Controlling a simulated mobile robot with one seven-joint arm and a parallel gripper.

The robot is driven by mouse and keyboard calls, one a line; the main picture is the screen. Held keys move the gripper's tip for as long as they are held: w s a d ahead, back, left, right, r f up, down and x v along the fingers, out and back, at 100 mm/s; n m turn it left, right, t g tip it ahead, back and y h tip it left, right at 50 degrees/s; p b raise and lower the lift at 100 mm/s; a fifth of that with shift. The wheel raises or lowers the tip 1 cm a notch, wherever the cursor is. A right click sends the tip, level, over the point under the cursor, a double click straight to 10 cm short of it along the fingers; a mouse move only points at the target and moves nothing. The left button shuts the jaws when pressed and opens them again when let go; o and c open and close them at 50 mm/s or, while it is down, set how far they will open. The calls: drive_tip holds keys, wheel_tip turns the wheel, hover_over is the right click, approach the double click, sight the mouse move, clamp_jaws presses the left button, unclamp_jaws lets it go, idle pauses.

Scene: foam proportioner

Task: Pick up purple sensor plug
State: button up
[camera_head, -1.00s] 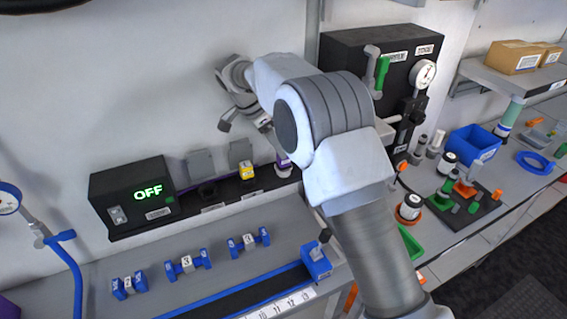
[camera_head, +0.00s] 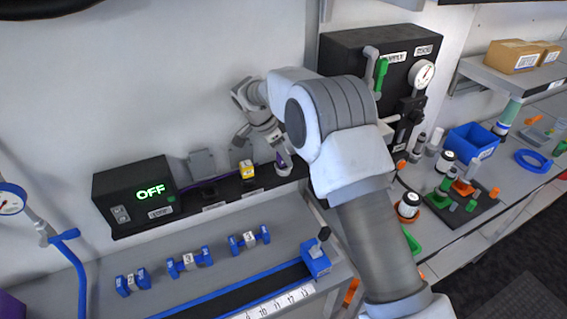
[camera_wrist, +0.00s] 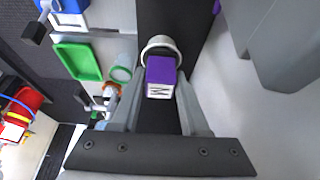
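The purple sensor plug (camera_head: 283,161) stands at the right end of the black wall ledge, partly hidden behind my gripper in the head view. In the wrist view the purple plug (camera_wrist: 161,72) has a white label marked with a dark letter and sits at a pale round ring (camera_wrist: 163,44). My gripper (camera_head: 275,148) is just above and beside it. In the wrist view my gripper (camera_wrist: 162,82) is open, with one finger on each side of the plug. Narrow gaps seem to remain; contact cannot be made out.
A yellow plug (camera_head: 247,170) stands left of the purple one on the black ledge (camera_head: 215,190). A black box reading OFF (camera_head: 133,192) is farther left. A large black panel (camera_head: 345,65) with valves and a gauge is close at right. Blue-ended fittings (camera_head: 190,262) lie on the bench below.

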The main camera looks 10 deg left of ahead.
clamp_jaws()
drive_tip(key=shift+r, duration=0.2)
